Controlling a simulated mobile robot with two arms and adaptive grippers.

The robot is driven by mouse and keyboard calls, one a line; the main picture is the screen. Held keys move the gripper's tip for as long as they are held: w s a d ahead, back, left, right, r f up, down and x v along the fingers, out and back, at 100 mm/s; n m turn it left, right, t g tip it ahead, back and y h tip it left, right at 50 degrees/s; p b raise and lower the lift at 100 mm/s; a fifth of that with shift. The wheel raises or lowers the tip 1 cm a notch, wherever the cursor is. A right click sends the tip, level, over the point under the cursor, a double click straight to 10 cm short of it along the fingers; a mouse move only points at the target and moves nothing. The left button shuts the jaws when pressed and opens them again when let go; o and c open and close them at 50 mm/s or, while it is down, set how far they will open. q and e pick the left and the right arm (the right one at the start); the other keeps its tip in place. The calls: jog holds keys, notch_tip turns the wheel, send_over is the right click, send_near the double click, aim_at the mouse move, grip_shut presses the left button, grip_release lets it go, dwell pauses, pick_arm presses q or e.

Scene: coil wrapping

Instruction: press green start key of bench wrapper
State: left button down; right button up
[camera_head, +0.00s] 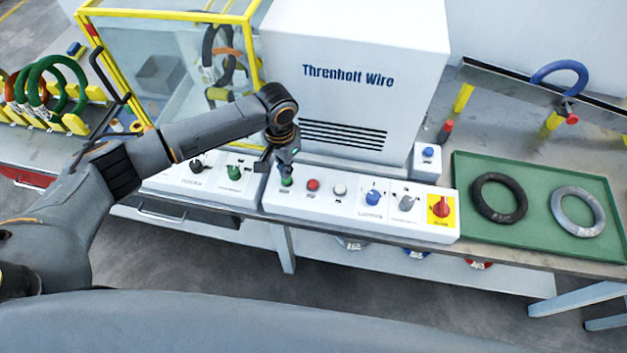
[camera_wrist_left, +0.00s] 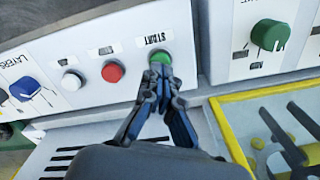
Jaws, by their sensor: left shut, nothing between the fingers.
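The bench wrapper (camera_head: 355,75) is a white machine marked "Threnhoff Wire" with a sloped control panel along its front. The green start key (camera_head: 287,182) sits at the left of the middle panel, and it also shows under the word START in the left wrist view (camera_wrist_left: 161,56). My left gripper (camera_head: 286,172) is shut and empty, pointing down at the green key. In the left wrist view its fingertips (camera_wrist_left: 160,75) overlap the key's lower edge; I cannot tell whether they touch it. My right gripper is not in view.
Beside the green key are a red button (camera_head: 313,185), a white button (camera_head: 340,190), a blue knob (camera_head: 373,197) and a red switch (camera_head: 440,207) on yellow. A green tray (camera_head: 535,204) with a black ring and a grey ring lies right. A yellow-framed guard (camera_head: 190,15) stands left.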

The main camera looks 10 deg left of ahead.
pick_arm(q)
jog(key=shift+f, duration=0.35)
